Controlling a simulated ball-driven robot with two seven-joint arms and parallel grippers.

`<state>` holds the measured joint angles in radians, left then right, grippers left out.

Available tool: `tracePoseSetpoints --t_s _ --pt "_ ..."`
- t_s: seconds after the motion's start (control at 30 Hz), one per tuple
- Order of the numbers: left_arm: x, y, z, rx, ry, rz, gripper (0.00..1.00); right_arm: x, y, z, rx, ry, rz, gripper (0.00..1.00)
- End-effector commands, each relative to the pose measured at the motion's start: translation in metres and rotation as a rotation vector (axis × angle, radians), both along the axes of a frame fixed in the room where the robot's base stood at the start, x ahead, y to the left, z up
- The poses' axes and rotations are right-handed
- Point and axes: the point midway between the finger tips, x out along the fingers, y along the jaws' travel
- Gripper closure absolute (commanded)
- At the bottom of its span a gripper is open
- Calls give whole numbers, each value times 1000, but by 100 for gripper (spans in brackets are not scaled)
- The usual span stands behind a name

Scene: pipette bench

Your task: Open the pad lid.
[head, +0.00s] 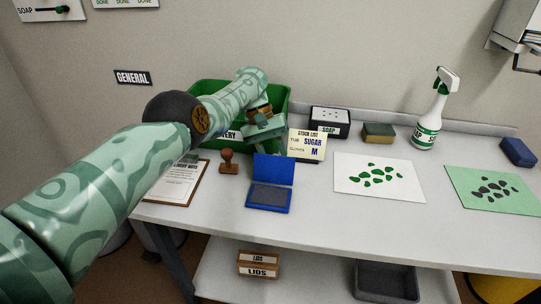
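The blue ink pad (268,196) lies on the bench with its dark inking surface showing. Its blue lid (273,169) stands raised along the pad's back edge, so the pad is open. My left arm reaches in from the left, and my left gripper (266,130) is behind and above the lid, in front of the green bin. It appears apart from the lid. Its fingers are too small and overlapped to tell whether they are open or shut. My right gripper is not in view.
A wooden stamp (228,163) and a clipboard (177,186) are left of the pad. A stock list card (306,146) stands behind it to the right. The green bin (211,96) is behind my gripper. A white sheet (378,178) with green spots lies to the right. The bench front is clear.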

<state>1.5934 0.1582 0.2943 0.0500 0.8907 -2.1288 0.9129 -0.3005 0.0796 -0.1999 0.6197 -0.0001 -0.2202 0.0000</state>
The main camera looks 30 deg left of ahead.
Motion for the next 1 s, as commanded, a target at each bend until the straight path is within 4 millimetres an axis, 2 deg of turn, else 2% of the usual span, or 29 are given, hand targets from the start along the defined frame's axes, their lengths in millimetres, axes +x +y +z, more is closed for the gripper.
tracePoseSetpoints --t_s 0.17,0.33,0.47,0.6,0.7,1.0 --pt "3 5 10 -3 -3 1 63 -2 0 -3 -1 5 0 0" --pt "10 23 38 -3 -4 2 63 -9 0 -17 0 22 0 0" --pt "17 38 61 -4 0 1 63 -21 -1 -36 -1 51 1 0" --pt "20 48 81 -4 6 1 63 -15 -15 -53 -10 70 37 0" --pt "20 53 93 -4 3 0 63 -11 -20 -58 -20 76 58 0" --pt "19 57 106 0 -3 1 63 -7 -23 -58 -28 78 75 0"
